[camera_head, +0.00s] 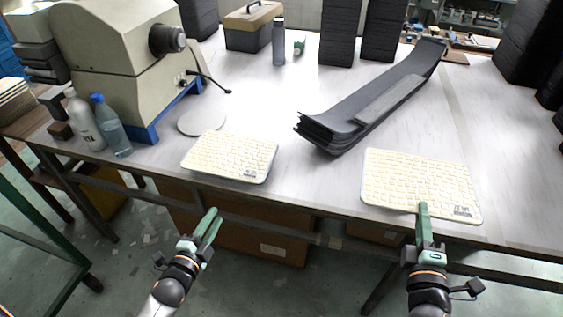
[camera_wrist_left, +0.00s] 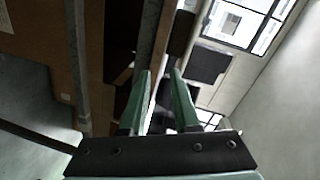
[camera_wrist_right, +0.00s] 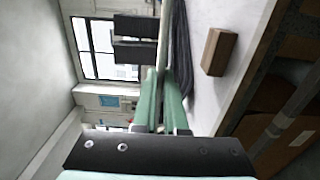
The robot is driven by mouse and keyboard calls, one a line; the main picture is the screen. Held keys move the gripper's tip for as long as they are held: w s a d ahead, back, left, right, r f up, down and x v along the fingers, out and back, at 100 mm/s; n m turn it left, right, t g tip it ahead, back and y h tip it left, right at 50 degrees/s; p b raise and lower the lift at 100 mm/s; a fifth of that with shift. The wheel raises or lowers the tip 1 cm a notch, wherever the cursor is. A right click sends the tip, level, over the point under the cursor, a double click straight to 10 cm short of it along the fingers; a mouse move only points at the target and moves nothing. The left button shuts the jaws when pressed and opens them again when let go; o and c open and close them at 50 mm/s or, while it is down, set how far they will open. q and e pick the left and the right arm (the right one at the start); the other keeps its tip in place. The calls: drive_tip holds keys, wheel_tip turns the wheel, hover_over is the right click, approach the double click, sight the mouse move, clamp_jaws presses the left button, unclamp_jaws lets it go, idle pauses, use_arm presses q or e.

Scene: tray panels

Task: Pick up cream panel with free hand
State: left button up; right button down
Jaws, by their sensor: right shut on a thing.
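Two cream panels with a bumpy, key-like surface show in the head view. The left cream panel (camera_head: 230,157) lies flat near the table's front edge. The right cream panel (camera_head: 415,178) is at the front right; I cannot tell whether it touches the table. My right gripper (camera_head: 423,207) is shut on the near edge of the right panel. In the right wrist view its fingers (camera_wrist_right: 166,88) are close together on a thin pale edge. My left gripper (camera_head: 213,216) is open and empty, below and in front of the left panel. Its parted fingers show in the left wrist view (camera_wrist_left: 160,88).
The white table (camera_head: 300,185) has stacked dark curved strips (camera_head: 370,100) between the panels. A beige machine (camera_head: 120,60), a round disc (camera_head: 202,119) and two bottles (camera_head: 112,127) stand at the left. Black stacks (camera_head: 343,35) and a toolbox (camera_head: 252,27) are behind.

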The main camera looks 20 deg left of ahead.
use_arm(q)
drive_tip(key=shift+w+a+r+m+t+b, duration=0.3)
drive_tip(key=shift+w+a+r+m+b, duration=0.3)
drive_tip(key=shift+w, duration=1.35)
drive_tip(key=shift+w+a+r+m+t+b, duration=0.3)
drive_tip(key=shift+w+a+r+m+b, duration=0.25)
drive_tip(key=shift+w, duration=1.4)
drive_tip(key=shift+w+a+r+m+t+b, duration=0.3)
drive_tip(key=shift+w+a+r+m+b, duration=0.35)
drive_tip(key=shift+w, duration=1.3)
drive_tip(key=shift+f, duration=0.1)
drive_tip(key=shift+c, duration=0.6)
clamp_jaws()
wheel_tip(320, 180, up, 3)
drive_tip(key=p, duration=0.3)
drive_tip(key=shift+f, duration=0.2)
